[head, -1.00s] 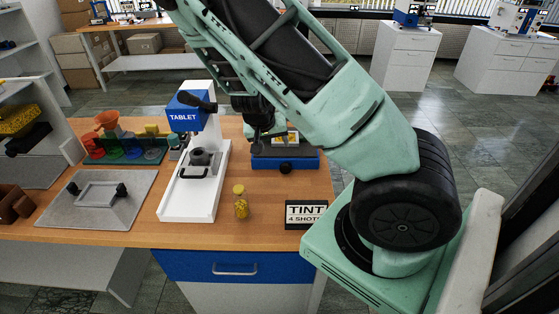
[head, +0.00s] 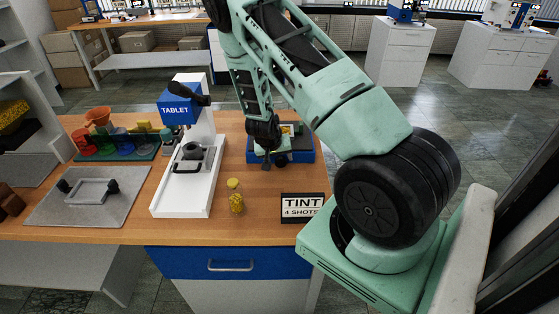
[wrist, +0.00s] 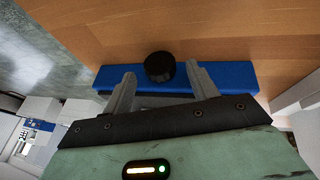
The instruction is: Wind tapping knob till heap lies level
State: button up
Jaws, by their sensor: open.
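The tapping knob is a dark round knob on the front of a blue device; in the wrist view the knob (wrist: 160,67) shows between and just beyond my fingertips. The blue device (head: 304,157) sits on the wooden bench, with its blue face also across the wrist view (wrist: 228,75). My gripper (head: 268,163) is at the device's front in the head view, partly covering it. In the wrist view my gripper (wrist: 160,75) is open, its fingers apart either side of the knob; I cannot tell whether they touch it. No heap can be made out; my arm covers part of the device.
Left of the device stands a white press (head: 183,203) marked TABLET. A grey mat (head: 62,210) and coloured funnels (head: 98,117) lie further left.

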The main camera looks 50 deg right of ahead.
aim_at(282, 160)
jog(key=shift+x, duration=1)
jog(key=c, duration=1)
jog(key=shift+o, duration=0.2)
jog(key=shift+f+b, duration=0.15)
jog(key=shift+b, duration=0.3)
jog(key=shift+d+b, duration=0.1)
jog(key=shift+b, duration=0.4)
jog(key=t+b, duration=0.1)
jog(key=b, duration=0.2)
jog(key=shift+f+y, duration=0.2)
jog(key=shift+y, duration=0.1)
jog(key=b, duration=0.2)
jog(key=t+y+b, duration=0.1)
jog(key=b, duration=0.2)
jog(key=shift+s+d+f+m, duration=0.1)
jog(key=shift+s+d+m, duration=0.1)
jog(key=shift+m, duration=0.1)
jog(key=t+b, duration=0.1)
jog(key=b, duration=0.3)
jog(key=y+b, duration=0.1)
jog(key=b, duration=0.3)
jog(key=shift+s+d+r+t+y, duration=0.1)
jog(key=shift+s+r+t+y, duration=0.1)
jog(key=shift+t+y, duration=0.15)
